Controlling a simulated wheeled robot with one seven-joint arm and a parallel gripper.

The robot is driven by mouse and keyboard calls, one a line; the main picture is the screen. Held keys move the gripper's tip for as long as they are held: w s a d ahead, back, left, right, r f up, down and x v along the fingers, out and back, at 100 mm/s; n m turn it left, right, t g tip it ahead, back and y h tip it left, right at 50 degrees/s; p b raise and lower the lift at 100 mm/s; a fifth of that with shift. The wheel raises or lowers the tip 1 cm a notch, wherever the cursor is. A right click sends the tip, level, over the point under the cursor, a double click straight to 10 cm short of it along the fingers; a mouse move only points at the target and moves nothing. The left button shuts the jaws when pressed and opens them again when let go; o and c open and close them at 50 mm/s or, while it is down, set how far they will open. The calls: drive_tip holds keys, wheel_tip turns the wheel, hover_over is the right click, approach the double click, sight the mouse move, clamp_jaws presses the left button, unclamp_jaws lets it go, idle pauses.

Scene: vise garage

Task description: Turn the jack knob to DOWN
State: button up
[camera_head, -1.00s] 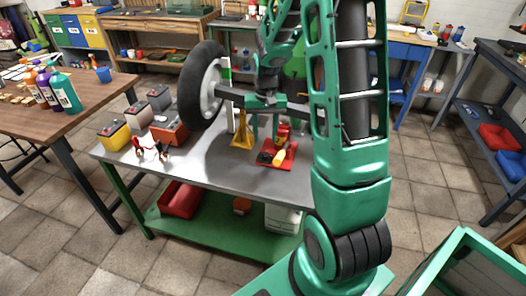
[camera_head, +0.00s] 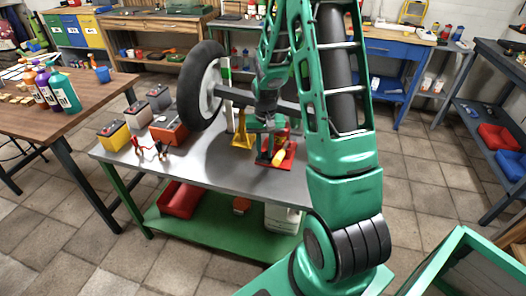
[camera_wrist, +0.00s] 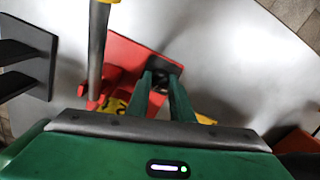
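The red jack (camera_head: 288,158) lies on the grey top of the green workbench, with a yellow-gripped handle (camera_head: 279,155). My gripper (camera_head: 266,146) is low over the jack and hides part of it. In the wrist view the red jack body (camera_wrist: 130,55) lies beneath my gripper (camera_wrist: 162,80). Its two green fingers stand apart, with a small dark knob-like part (camera_wrist: 160,80) seen between their tips. I cannot tell whether the fingers touch it. The knob's markings cannot be read.
A wheel (camera_head: 203,85) on an axle stands left of my gripper, beside a yellow stand (camera_head: 243,136). Several batteries (camera_head: 139,114) and clamps sit at the bench's left. A grey rod (camera_wrist: 98,45) rises near the fingers. The bench's front middle is clear.

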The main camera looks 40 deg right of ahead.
clamp_jaws()
drive_tip(key=shift+a+m, duration=0.1)
drive_tip(key=shift+m, duration=1.8)
drive_tip(key=o, duration=0.8)
unclamp_jaws()
wheel_tip(320, 180, up, 11)
drive_tip(key=shift+w+f, duration=0.1)
drive_tip(key=shift+f, duration=0.05)
